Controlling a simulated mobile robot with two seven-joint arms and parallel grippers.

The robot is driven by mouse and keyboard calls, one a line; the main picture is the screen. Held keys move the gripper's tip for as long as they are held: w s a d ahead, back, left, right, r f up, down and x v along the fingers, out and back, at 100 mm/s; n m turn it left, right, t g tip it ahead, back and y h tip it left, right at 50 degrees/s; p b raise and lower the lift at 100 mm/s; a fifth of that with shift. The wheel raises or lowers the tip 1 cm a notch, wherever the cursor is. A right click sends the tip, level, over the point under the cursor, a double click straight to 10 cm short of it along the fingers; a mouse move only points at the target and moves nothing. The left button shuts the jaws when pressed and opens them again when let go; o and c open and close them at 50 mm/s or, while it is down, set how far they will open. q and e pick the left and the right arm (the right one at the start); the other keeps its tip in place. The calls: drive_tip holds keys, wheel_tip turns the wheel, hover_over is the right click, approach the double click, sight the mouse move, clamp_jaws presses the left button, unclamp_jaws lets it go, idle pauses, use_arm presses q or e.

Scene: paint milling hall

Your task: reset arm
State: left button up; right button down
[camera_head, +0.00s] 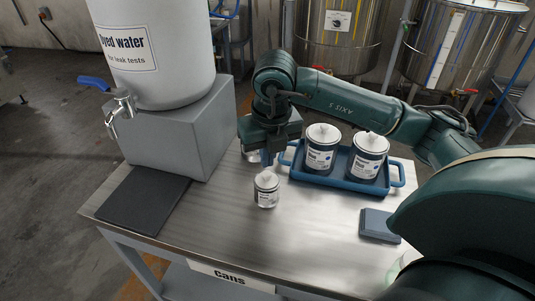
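My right gripper (268,160) hangs fingers-down over the steel table, reached by my green arm from the right. A small can (266,190) with a white label and pale lid stands upright on the table just below and in front of the fingers. I cannot tell whether the fingers touch its top or how far apart they are. Another can (249,155) stands behind, mostly hidden by the gripper. My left gripper is not in view.
A blue tray (335,184) with handles holds two larger cans (321,150) (367,157). A white water container (160,60) with a tap stands on a grey block (185,135) at left. A dark mat (143,199) and blue-grey block (378,225) lie on the table (265,245). Its front middle is clear.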

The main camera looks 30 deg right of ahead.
drive_tip(key=shift+f+b, duration=0.35)
drive_tip(key=shift+f, duration=0.15)
drive_tip(key=shift+f+b, duration=0.7)
drive_tip(key=shift+f, duration=0.05)
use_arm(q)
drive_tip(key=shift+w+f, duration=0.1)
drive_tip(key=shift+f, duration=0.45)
use_arm(e)
drive_tip(key=shift+r, duration=0.1)
use_arm(q)
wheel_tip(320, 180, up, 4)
drive_tip(key=p, duration=0.4)
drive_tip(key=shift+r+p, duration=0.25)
drive_tip(key=shift+p, duration=0.15)
use_arm(e)
wheel_tip(320, 180, up, 7)
